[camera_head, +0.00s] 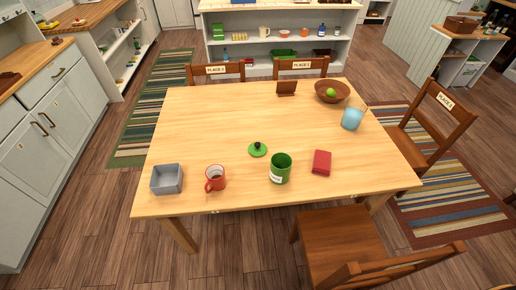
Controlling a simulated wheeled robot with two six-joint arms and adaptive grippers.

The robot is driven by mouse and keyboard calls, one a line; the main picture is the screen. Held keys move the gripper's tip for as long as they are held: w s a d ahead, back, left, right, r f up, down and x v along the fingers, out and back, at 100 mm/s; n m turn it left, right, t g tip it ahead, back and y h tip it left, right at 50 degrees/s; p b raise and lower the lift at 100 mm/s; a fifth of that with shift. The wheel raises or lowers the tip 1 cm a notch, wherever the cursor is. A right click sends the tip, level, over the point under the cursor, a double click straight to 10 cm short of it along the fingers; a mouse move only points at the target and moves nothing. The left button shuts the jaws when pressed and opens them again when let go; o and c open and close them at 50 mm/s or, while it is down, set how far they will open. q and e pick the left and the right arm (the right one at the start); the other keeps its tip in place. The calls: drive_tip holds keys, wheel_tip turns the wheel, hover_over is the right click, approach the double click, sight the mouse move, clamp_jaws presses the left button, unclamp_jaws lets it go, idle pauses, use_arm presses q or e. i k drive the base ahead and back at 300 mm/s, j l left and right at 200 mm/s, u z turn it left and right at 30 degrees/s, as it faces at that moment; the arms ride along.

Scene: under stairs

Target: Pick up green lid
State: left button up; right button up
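The green lid (257,149) lies flat near the middle of the wooden table (215,120). It is round, with a small dark knob on top. A green canister (280,169) with a white label stands just in front and to the right of it, and its top looks open. The lid and canister are apart. Neither of my grippers shows in the head view.
A grey square box (167,179) and a red mug (215,178) stand front left. A red box (321,162), a blue pitcher (352,119), a brown bowl (332,92) with green fruit and a brown stand (287,88) are right. The table's left middle is clear.

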sight(256, 149)
drive_tip(key=z, duration=0.45)
drive_tip(key=j+z, duration=0.1)
drive_tip(key=z, duration=0.4)
drive_tip(key=j+z, duration=0.1)
drive_tip(key=z, duration=0.35)
drive_tip(key=j+z, duration=0.1)
drive_tip(key=z, duration=0.4)
drive_tip(key=j+z, duration=0.1)
drive_tip(key=z, duration=0.35)
drive_tip(key=j+z, duration=0.1)
drive_tip(key=z, duration=0.85)
drive_tip(key=j+z, duration=0.1)
drive_tip(key=z, duration=0.35)
drive_tip(key=k+j+u, duration=0.1)
drive_tip(key=u, duration=0.9)
